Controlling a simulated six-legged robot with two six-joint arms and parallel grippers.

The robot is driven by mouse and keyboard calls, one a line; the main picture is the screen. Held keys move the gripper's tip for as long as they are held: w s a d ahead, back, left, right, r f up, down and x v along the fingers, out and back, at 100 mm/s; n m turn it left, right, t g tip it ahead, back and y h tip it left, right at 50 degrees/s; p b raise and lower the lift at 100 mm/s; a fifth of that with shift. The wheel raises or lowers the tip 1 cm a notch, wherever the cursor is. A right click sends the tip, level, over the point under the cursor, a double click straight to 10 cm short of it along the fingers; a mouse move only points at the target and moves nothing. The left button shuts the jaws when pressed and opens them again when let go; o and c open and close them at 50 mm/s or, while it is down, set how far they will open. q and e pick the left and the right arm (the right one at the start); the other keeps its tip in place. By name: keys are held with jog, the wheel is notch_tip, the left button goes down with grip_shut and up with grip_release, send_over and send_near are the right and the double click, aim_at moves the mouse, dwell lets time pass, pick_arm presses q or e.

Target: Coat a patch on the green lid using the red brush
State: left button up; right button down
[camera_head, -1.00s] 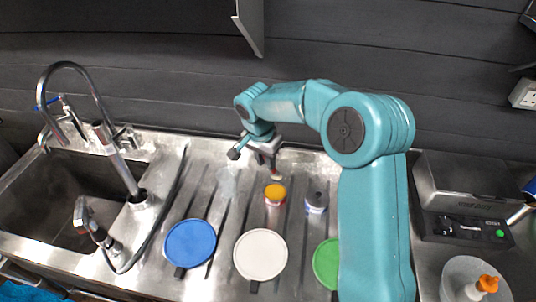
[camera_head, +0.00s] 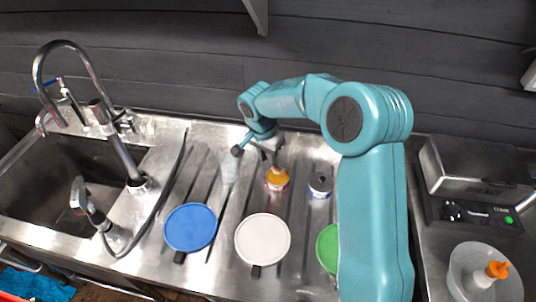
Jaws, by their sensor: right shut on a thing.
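The green lid (camera_head: 327,250) lies flat on the steel drainboard, its right part hidden behind my right arm. My right gripper (camera_head: 266,147) is at the back of the drainboard, shut on a slim thing, apparently the red brush. The brush's colour is too small to make out. The gripper is just above and behind a jar with orange contents (camera_head: 277,178); I cannot tell whether the brush touches it. The gripper is well away from the green lid, up and to the left. My left gripper is out of view.
A blue lid (camera_head: 190,227) and a white lid (camera_head: 263,240) lie left of the green one. A grey-topped jar (camera_head: 320,185) stands right of the orange one. A sink with taps (camera_head: 110,150) is at left. A scale (camera_head: 470,214) and a bowl with an orange-capped bottle (camera_head: 492,271) are at right.

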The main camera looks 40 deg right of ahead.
jog(key=shift+f+b, duration=0.55)
jog(key=shift+b, duration=0.05)
dwell(0.6)
jog(key=shift+s+f, duration=0.1)
dwell(1.6)
jog(key=shift+r, duration=0.85)
jog(key=shift+r+p, duration=1.8)
jog(key=shift+r, duration=1)
jog(key=shift+f, duration=0.1)
